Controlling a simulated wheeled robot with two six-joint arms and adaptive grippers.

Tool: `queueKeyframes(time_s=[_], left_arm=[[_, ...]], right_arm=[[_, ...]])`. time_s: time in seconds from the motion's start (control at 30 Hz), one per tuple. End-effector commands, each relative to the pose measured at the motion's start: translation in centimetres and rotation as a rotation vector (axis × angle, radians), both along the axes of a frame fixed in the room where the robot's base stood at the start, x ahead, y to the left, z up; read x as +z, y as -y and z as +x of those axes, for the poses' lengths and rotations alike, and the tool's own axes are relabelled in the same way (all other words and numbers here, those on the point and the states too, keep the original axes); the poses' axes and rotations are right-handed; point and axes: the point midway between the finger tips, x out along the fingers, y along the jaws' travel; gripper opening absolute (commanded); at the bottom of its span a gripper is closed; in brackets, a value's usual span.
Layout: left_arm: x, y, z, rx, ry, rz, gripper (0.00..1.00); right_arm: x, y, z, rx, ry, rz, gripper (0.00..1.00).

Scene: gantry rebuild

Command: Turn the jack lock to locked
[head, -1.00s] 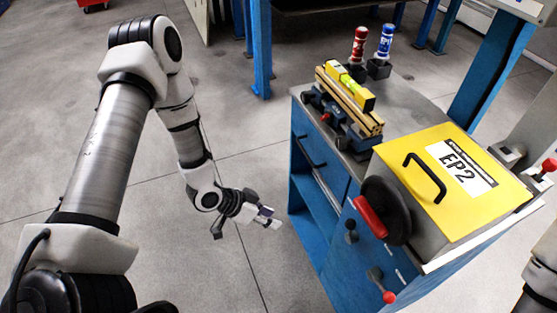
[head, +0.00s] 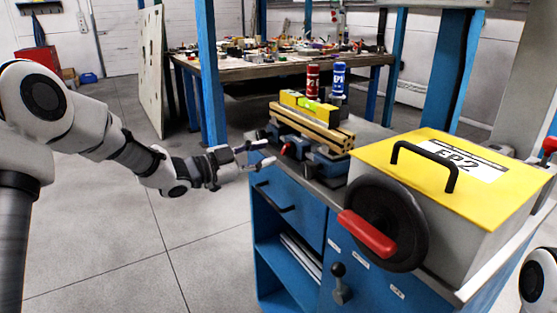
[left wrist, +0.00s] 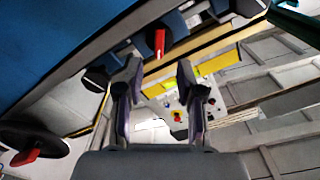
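My left gripper (head: 265,153) is open and empty, just left of a blue clamp-like device (head: 322,166) on the cabinet top. It points at a small red lever (head: 288,149) on that device and appears apart from it. In the left wrist view the red lever (left wrist: 159,42) shows beyond the two spread fingers (left wrist: 158,76). No label reads on it, so I cannot tell whether it is the jack lock. A black-knobbed lever (head: 339,280) sits on the cabinet front. My right gripper is not in view.
The device holds wooden bars (head: 315,130) with a yellow level (head: 307,103) on top. Red (head: 312,82) and blue (head: 338,79) cylinders stand behind. Open floor lies left of the blue cabinet (head: 285,222).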

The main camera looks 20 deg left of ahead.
Motion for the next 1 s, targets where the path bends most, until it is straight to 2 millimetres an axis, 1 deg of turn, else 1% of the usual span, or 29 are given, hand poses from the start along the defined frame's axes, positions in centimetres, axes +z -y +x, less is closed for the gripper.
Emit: queueKeyframes(time_s=[0.03,0.1,0.23,0.33,0.53,0.57,0.6,0.63,0.67,1.0], left_arm=[[-0.3,0.7,0.8,-0.002,-0.002,0.005,0.38],[-0.2,1.7,1.8,-0.003,-0.001,0.005,0.38],[-0.2,2.8,3.3,-0.001,-0.003,0.003,0.38],[-0.1,3.1,3.7,0.0,-0.003,0.0,0.38],[-0.1,3.2,3.7,0.001,-0.003,-0.001,0.38],[-0.1,3.2,3.7,0.001,-0.003,-0.001,0.27],[-0.1,3.1,3.7,0.0,-0.003,0.0,0.13],[-0.1,3.1,3.7,0.0,-0.003,0.0,0.02],[-0.1,3.1,3.7,0.0,-0.003,0.0,0.0],[-0.2,3.1,3.7,0.0,0.003,0.007,0.0]], right_arm=[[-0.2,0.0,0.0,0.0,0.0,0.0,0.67],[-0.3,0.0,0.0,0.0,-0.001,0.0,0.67],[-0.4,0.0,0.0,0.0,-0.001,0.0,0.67],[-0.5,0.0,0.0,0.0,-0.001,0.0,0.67],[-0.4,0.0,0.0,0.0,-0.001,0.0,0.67],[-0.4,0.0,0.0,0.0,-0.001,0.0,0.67],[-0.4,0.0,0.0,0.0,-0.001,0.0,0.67],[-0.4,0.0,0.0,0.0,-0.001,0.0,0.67],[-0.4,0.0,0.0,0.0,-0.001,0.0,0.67],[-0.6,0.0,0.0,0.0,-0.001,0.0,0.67]])
